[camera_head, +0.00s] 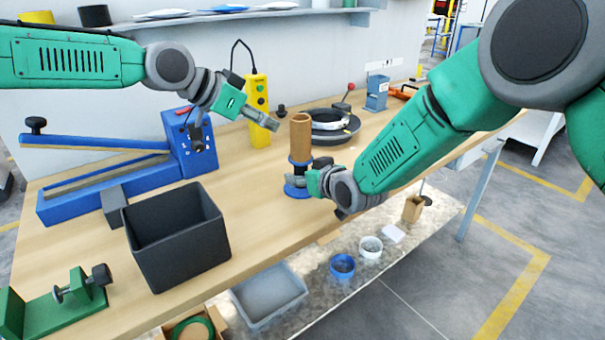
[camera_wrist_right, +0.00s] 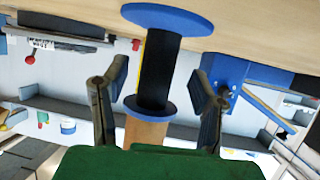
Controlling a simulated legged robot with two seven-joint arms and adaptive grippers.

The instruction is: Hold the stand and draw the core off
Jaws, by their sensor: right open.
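The brown tube-shaped core (camera_head: 300,138) stands upright on top of the blue stand (camera_head: 297,191). In the right wrist view, which is upside down, the stand's wide blue base disc (camera_wrist_right: 167,18), dark post (camera_wrist_right: 158,68) and smaller blue flange show, with the core (camera_wrist_right: 145,131) beyond the flange. My right gripper (camera_wrist_right: 158,90) is open, its fingers on either side of the post, apart from it. In the head view my right gripper (camera_head: 297,183) is low beside the stand and partly covers it. My left gripper (camera_head: 262,119) is up and left of the core, apart from it; its finger opening is unclear.
A yellow pendant (camera_head: 257,100) stands behind my left gripper. A black ring-shaped coil (camera_head: 330,127) lies behind the core. A dark open bin (camera_head: 175,240) and blue machine (camera_head: 190,143) are to the left. The table's front edge runs close below the stand.

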